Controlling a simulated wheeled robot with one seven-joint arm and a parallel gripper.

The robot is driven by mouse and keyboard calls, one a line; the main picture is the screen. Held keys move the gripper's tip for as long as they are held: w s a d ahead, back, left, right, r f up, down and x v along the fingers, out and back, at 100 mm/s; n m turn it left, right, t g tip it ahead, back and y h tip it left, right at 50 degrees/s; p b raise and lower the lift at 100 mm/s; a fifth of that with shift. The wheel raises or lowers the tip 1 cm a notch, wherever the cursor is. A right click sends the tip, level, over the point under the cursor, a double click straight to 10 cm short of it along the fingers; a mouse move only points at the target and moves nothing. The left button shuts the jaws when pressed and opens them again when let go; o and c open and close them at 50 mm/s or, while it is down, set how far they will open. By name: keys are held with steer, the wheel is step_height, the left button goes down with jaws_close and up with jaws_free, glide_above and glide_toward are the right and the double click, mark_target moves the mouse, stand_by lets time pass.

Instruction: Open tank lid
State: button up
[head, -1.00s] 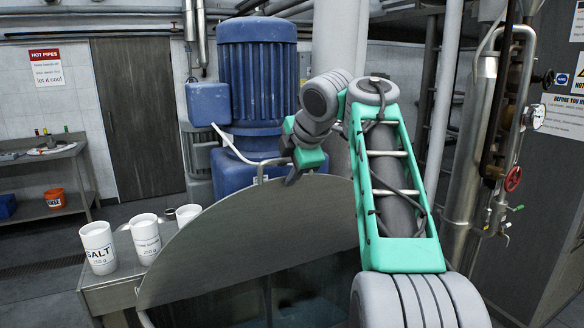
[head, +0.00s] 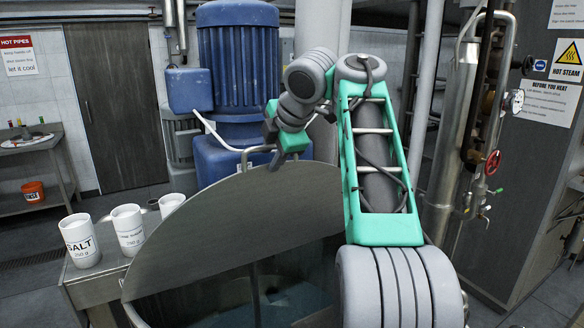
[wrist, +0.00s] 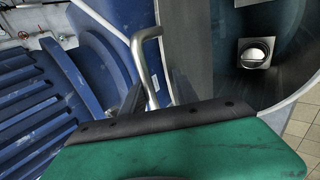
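The tank lid (head: 225,232) is a grey half-disc plate, raised and tilted up at the back of the tank. The tank opening (head: 200,302) shows below it, with bluish liquid (head: 290,300) inside. A bent metal handle (head: 248,156) stands at the lid's top edge and also shows in the wrist view (wrist: 149,62). My gripper (head: 277,163) is at the handle, on the lid's far side. In the wrist view its dark fingers (wrist: 157,95) stand apart on either side of the handle, with gaps showing. The handle's lower end is hidden behind the gripper.
A blue motor (head: 240,65) stands close behind the lid. White cups, one marked SALT (head: 80,240), stand on a ledge at left. A steam pipe with a red valve wheel (head: 493,162) stands at right.

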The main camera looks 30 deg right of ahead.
steer(key=s, duration=1.3)
steer(key=shift+d+r+b, duration=0.2)
steer(key=shift+r+b, duration=0.15)
steer(key=shift+b, duration=0.05)
steer(key=shift+c, duration=0.4)
